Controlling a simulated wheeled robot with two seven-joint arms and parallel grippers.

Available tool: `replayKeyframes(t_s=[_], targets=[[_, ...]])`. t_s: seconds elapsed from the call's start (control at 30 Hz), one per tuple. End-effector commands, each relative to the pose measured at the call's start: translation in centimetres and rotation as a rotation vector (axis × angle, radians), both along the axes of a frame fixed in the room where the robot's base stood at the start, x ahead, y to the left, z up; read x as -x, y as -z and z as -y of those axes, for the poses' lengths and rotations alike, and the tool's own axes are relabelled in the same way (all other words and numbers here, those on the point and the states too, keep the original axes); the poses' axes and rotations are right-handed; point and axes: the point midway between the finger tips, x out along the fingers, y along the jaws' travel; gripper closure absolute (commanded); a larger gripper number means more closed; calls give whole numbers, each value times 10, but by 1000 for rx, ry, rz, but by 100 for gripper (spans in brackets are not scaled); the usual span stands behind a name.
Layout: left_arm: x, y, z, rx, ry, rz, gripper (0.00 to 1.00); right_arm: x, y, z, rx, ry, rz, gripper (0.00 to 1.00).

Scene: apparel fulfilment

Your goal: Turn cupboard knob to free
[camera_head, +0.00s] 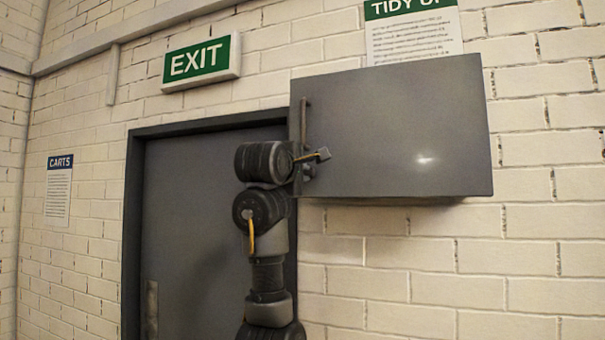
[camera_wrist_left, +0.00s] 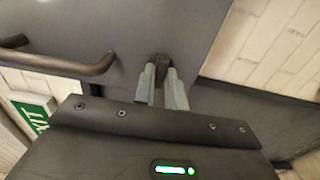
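The grey wall cupboard (camera_head: 400,130) is closed, with a vertical bar handle (camera_head: 305,120) at its left edge. My left gripper (camera_head: 308,172) is at the cupboard's lower left corner, just below the handle; my wrist partly hides this spot in the head view. In the left wrist view, the dark knob (camera_wrist_left: 161,63) sits between the two grey fingertips of my left gripper (camera_wrist_left: 162,80). The fingers are close together and appear to press on the knob from both sides. The bar handle (camera_wrist_left: 75,62) shows to the left of the fingers, apart from them. My right gripper is out of view.
A grey door (camera_head: 195,220) in a dark frame stands behind my left arm. A green EXIT sign (camera_head: 200,62) hangs above it. A TIDY UP notice (camera_head: 413,35) is above the cupboard, and a CARTS notice (camera_head: 58,190) is far left. The wall below the cupboard is bare.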

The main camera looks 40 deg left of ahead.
Motion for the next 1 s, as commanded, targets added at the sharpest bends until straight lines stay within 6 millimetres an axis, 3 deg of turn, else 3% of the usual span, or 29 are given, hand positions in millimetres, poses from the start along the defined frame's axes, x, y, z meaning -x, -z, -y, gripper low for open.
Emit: replayKeyframes(t_s=[0.47,1.0], targets=[[0,2,0,-62,0,-22,100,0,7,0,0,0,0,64],[0,3,0,-492,0,-172,100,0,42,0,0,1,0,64]])
